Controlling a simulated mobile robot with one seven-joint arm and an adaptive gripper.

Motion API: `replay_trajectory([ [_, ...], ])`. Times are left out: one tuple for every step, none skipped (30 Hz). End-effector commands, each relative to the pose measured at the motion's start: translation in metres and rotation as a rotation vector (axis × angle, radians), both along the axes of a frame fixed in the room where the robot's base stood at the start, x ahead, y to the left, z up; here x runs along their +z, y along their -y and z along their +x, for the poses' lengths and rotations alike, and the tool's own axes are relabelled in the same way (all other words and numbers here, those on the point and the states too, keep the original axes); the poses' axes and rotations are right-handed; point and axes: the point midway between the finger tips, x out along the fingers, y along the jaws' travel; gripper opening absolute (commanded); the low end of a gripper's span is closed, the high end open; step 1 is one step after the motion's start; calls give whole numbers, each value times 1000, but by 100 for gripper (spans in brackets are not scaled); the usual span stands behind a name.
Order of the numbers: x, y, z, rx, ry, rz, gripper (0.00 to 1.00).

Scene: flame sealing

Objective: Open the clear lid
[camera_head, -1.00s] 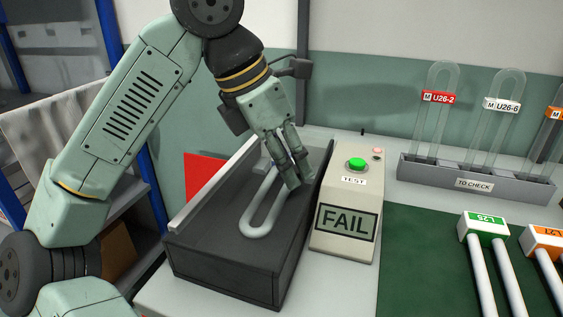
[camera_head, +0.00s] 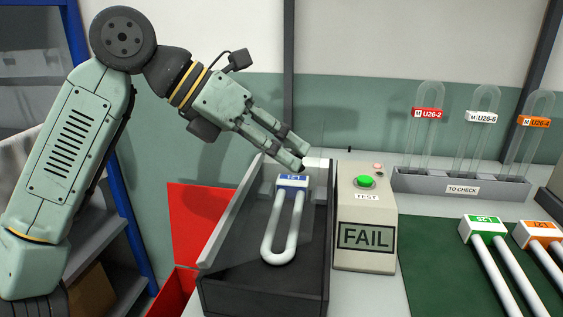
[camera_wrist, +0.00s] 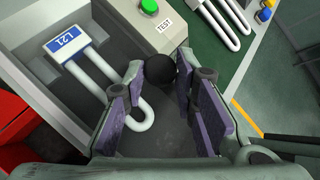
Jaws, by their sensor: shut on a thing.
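A dark test box (camera_head: 265,297) holds a white U-shaped lamp (camera_head: 278,256) with a blue-and-white L21 cap. The lamp also shows in the wrist view (camera_wrist: 88,70). My gripper (camera_head: 302,160) is above the box's far end. In the wrist view a black round knob (camera_wrist: 160,70) sits between my fingers (camera_wrist: 163,95), and my gripper is shut on it. I take it for the lid's knob. The clear lid's panel is hard to make out, so its exact angle cannot be told.
A tester (camera_head: 366,255) reading FAIL, with a green button (camera_head: 365,182), stands right of the box. A rack (camera_head: 460,184) of clear tubes is behind it. Capped lamps (camera_head: 483,229) lie on a green mat (camera_head: 430,280). A red bin (camera_head: 195,220) is at left.

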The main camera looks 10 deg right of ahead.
Motion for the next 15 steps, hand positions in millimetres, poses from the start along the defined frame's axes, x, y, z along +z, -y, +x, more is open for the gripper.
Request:
replay_trajectory([
  [2, -7, 2, 3, -19, -48, 0],
  [4, -10, 3, 2, -29, -75, 0],
  [7, -14, 5, 3, -39, -111, 0],
  [9, -17, 5, 2, -48, -139, 0],
  [11, -21, 7, 2, -57, -166, 0],
  [13, -25, 8, 3, -68, -202, 0],
  [14, -29, 9, 2, -78, -229, 0],
  [15, -32, 10, 2, -87, -257, 0],
  [17, -37, 12, 2, -98, -292, 0],
  [18, -40, 13, 1, -107, -320, 0],
  [19, -44, 14, 2, -116, -347, 0],
  [20, -49, 16, 1, -127, -384, 0],
  [21, -52, 17, 1, -136, -411, 0],
  [21, -56, 18, 1, -145, -437, 0],
  [22, -61, 20, 2, -157, -474, 0],
])
